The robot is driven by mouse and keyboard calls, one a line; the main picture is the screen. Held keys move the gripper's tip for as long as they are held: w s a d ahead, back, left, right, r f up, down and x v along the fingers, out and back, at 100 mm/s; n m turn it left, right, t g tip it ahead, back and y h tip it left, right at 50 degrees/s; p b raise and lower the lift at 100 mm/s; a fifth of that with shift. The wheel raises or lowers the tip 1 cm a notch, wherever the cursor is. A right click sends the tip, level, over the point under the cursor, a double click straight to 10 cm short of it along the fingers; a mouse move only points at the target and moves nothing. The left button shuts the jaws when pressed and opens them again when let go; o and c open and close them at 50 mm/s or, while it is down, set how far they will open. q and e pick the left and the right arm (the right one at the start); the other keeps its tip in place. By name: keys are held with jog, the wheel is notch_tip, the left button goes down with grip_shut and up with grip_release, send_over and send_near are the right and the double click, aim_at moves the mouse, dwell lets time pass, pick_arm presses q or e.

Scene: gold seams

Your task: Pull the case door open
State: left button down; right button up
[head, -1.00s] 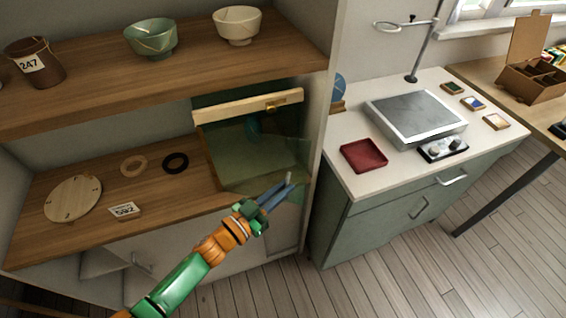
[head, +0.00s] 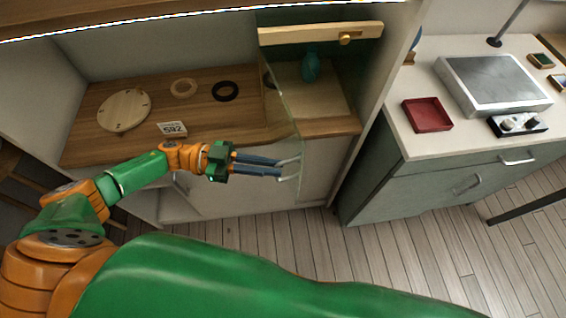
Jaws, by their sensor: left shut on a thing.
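The case (head: 320,33) stands at the right end of the wooden shelf, with a pale wood top bar and a brass latch (head: 345,39). A teal vase (head: 310,66) stands inside it. The clear glass case door (head: 285,110) is swung out from the case's left side, seen nearly edge-on, and the case front is open. My left gripper (head: 289,168) is shut on the door's pale handle, at the door's outer edge in front of the shelf. My right gripper is not in view.
On the shelf left of the case lie a round wooden disc (head: 124,110), a tan ring (head: 184,87), a black ring (head: 225,91) and a number card (head: 172,129). A green cabinet (head: 375,175) with a red tray (head: 427,114) stands at right. Floor in front is clear.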

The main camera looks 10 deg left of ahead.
pick_arm(q)
jog(key=shift+s+a, duration=0.2)
jog(key=shift+a, duration=0.45)
jog(key=shift+s+a, duration=0.15)
jog(key=shift+a, duration=0.5)
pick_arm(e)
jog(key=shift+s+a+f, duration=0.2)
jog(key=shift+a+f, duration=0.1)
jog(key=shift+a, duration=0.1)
pick_arm(q)
jog(key=shift+r, duration=0.1)
jog(key=c, duration=0.9)
grip_release()
jog(key=shift+w, duration=0.15)
jog(key=shift+c, duration=0.2)
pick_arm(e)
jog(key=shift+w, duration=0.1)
pick_arm(q)
jog(key=a+b, duration=0.3)
jog(key=a, duration=0.4)
jog(key=shift+s+b, duration=0.4)
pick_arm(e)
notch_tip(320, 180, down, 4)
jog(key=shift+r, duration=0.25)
